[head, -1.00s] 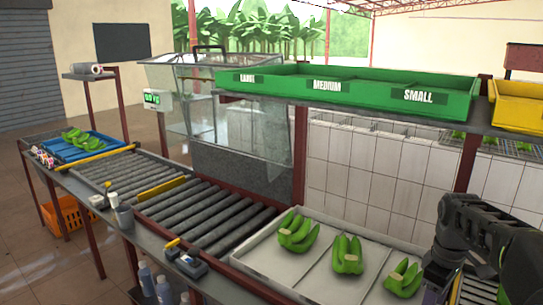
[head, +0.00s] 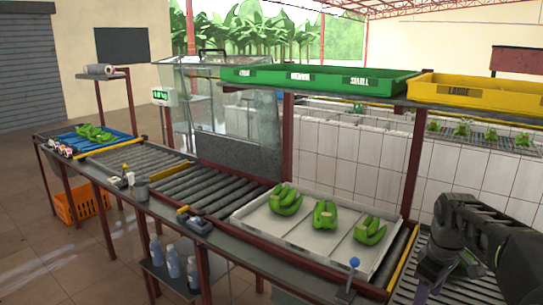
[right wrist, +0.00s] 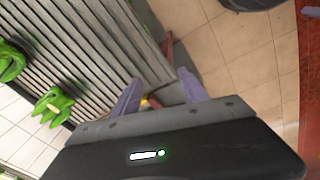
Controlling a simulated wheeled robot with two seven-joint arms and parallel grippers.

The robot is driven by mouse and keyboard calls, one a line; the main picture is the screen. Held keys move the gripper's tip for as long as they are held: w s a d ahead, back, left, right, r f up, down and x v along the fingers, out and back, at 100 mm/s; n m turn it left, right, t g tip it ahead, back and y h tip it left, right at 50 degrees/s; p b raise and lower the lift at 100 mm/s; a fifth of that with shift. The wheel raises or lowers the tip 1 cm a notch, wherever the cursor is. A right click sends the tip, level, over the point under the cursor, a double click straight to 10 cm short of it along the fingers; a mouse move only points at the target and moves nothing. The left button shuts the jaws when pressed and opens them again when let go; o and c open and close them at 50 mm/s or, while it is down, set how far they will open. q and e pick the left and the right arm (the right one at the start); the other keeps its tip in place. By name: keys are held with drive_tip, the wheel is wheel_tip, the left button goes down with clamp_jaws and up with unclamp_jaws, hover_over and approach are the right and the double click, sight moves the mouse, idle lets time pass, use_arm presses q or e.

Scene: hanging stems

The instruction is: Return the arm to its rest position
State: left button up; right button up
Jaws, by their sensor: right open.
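My right arm comes in at the right edge of the head view, with its gripper (head: 430,283) low over the rollers to the right of the white tray. In the right wrist view the two purple fingers of the right gripper (right wrist: 160,92) stand apart with nothing between them. Rollers, the red-brown frame and the tiled floor show beyond them. My left gripper is in neither current view.
A white tray (head: 258,216) holds three green banana bunches (head: 325,214) in separate compartments. A blue-knobbed lever (head: 354,263) stands near my right gripper. Green (head: 310,87) and yellow (head: 470,100) crates sit on the shelf above. Floor (right wrist: 240,60) lies open beyond the table.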

drive_tip(key=w+a+f+m+t, duration=0.3)
drive_tip(key=w+a+f, duration=0.5)
drive_tip(key=f, duration=0.2)
drive_tip(key=s+a+f+m+y, duration=0.1)
drive_tip(key=s+a+f, duration=0.1)
drive_tip(key=a+f, duration=0.4)
drive_tip(key=s+a+f+m+y, duration=0.1)
drive_tip(key=s+a+f, duration=0.2)
drive_tip(key=a+f, duration=0.35)
drive_tip(key=s+a+f+m+g+y, duration=0.1)
drive_tip(key=s+a+f, duration=0.3)
drive_tip(key=s, duration=0.5)
drive_tip(key=s+a+f+g+y, duration=0.1)
drive_tip(key=s+a+f, duration=0.3)
drive_tip(key=s, duration=0.5)
drive_tip(key=s+a+f+m+g+y, duration=0.1)
drive_tip(key=s+a+f, duration=0.3)
drive_tip(key=s+f, duration=0.4)
drive_tip(key=shift+s+a+m+g, duration=0.3)
drive_tip(key=shift+s+a+g, duration=0.1)
drive_tip(key=shift+s, duration=0.35)
drive_tip(key=shift+f, duration=0.1)
